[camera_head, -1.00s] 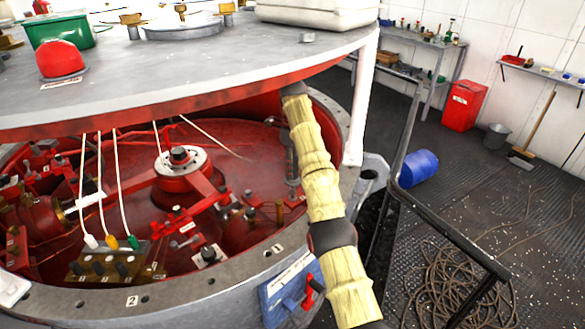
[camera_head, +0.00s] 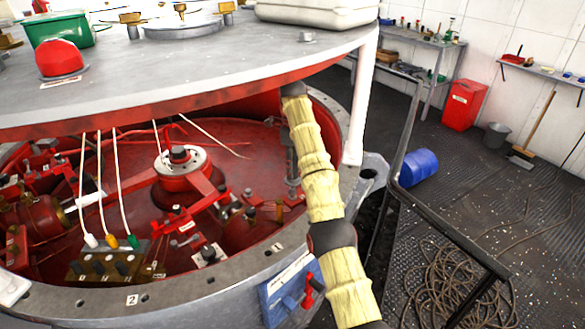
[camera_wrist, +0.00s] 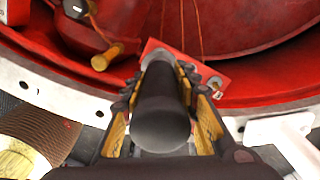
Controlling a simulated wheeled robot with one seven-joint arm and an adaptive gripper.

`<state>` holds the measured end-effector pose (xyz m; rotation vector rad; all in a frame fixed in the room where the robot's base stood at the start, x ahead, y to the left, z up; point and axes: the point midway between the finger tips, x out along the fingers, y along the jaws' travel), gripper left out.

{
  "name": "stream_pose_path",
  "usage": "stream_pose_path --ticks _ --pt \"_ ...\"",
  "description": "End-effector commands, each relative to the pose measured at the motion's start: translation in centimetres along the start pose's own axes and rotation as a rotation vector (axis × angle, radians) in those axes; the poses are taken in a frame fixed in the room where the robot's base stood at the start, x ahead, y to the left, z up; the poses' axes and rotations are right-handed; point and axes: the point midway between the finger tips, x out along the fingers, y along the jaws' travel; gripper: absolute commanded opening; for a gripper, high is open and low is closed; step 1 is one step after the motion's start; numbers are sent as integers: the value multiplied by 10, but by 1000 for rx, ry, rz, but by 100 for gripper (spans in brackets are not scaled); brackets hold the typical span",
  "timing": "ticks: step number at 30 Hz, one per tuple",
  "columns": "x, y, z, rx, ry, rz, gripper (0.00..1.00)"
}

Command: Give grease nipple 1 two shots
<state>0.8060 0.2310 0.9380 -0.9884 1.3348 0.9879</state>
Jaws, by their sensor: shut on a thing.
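My gripper (camera_wrist: 162,105) is shut on a dark cylindrical tool (camera_wrist: 160,115) in the wrist view, with its yellow-lined fingers on either side of it. The tool points away toward a red plate (camera_wrist: 205,75) inside the red well; whether its tip touches anything is hidden. In the head view my yellow-sleeved arm reaches under the raised lid, and I cannot clearly make out the gripper there. A label "1" (camera_head: 277,248) and a label "2" (camera_head: 132,300) are on the grey rim. I cannot tell which fitting is grease nipple 1.
The round grey lid (camera_head: 200,85) overhangs the well. Red fittings and a block with white, yellow and green-ended leads (camera_head: 100,265) fill the well. A white post (camera_head: 360,110) stands right of my arm. A black railing (camera_head: 440,230) and coiled rope (camera_head: 455,285) lie further right.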

Motion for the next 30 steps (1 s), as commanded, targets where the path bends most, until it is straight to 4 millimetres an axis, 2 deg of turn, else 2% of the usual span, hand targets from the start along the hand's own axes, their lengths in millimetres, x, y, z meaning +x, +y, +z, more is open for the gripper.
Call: stream_pose_path --ticks 30 --pt "10 0 0 0 -1 -1 4"
